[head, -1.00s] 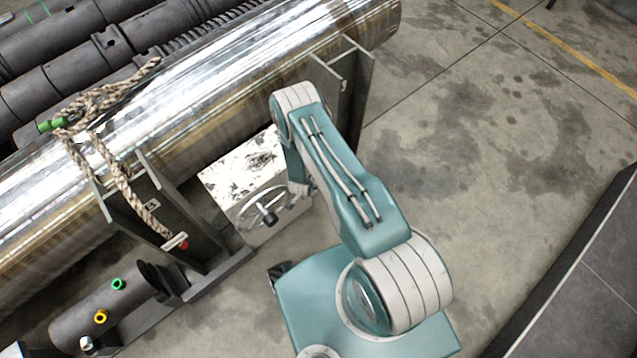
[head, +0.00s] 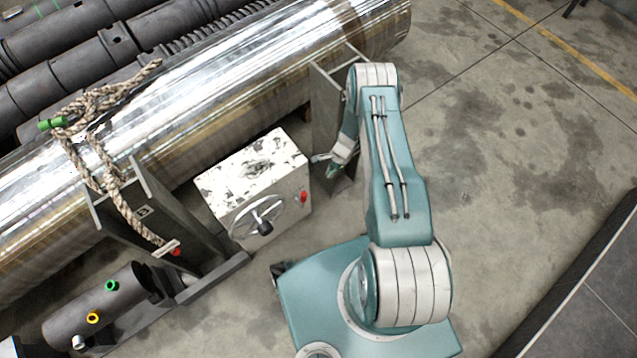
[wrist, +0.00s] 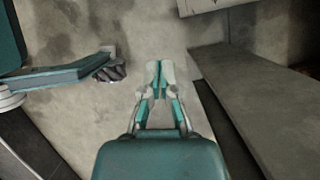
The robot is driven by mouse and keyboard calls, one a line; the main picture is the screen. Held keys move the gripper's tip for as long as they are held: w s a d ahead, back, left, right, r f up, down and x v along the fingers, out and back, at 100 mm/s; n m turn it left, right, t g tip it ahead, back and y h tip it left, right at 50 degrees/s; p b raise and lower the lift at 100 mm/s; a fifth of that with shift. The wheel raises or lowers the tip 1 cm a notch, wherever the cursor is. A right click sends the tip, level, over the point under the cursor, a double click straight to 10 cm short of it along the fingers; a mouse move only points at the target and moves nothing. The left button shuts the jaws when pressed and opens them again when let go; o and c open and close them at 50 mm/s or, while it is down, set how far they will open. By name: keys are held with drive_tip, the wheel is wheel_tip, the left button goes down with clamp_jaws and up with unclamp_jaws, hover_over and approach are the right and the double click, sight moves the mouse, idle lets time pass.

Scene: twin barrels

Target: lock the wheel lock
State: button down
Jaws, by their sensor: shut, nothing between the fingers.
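The white, paint-worn box (head: 250,168) stands on the floor in front of the large metal cylinder in the head view. A spoked handwheel (head: 264,208) with a dark knob is on its front face. A small red part (head: 304,197) sits on the same face, right of the wheel. My gripper (head: 326,165) is to the right of the box, apart from the wheel and red part. In the wrist view my gripper (wrist: 160,68) is shut and empty above the floor. A pale edge, likely the box (wrist: 205,4), shows at the top there.
The shiny cylinder (head: 200,110) rests on dark metal supports (head: 330,115), one close behind my gripper. A rope (head: 110,165) hangs over it at left. A dark pipe with coloured caps (head: 100,310) lies at lower left. Open floor (head: 500,150) lies at right.

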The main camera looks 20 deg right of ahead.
drive_tip(key=s+a+f, duration=0.1)
drive_tip(key=a+f, duration=0.6)
drive_tip(key=f, duration=0.1)
drive_tip(key=shift+a+f, duration=0.25)
drive_tip(key=shift+a, duration=0.1)
drive_tip(key=shift+s, duration=0.1)
drive_tip(key=shift+s+a+r, duration=0.15)
drive_tip(key=shift+s+a, duration=0.05)
drive_tip(key=shift+a, duration=0.4)
drive_tip(key=shift+s+a+r, duration=0.15)
drive_tip(key=shift+a, duration=0.45)
drive_tip(key=d, duration=0.1)
approach(305, 195)
drive_tip(key=d, duration=0.1)
drive_tip(key=d+f, duration=0.1)
drive_tip(key=d, duration=0.2)
drive_tip(key=shift+w+f, duration=0.15)
drive_tip(key=shift+w, duration=0.25)
